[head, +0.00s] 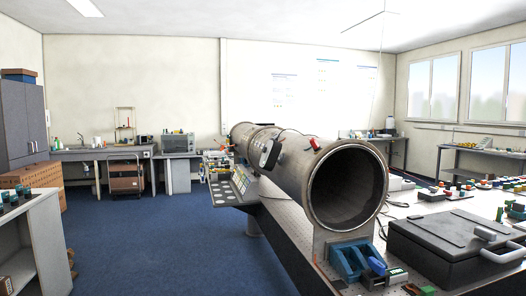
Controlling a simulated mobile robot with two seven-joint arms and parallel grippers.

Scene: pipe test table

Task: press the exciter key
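A large grey metal pipe (290,160) lies along the perforated table (275,225), its open end facing me. A sloped panel (243,180) with small light keys stands at the table's left edge, beside the far part of the pipe. A dark device (270,153) sits on the pipe's side, and a small red piece (315,144) sits on its top. A blue bracket-like block (350,262) is below the pipe's mouth. I cannot tell which part is the exciter key. Neither of my grippers is in view.
A dark grey case (455,245) with a handle lies at the table's front right. Small colored parts (445,192) cover the table's right side. A white shelf unit (45,240) stands at the left. The blue floor (160,235) left of the table is clear.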

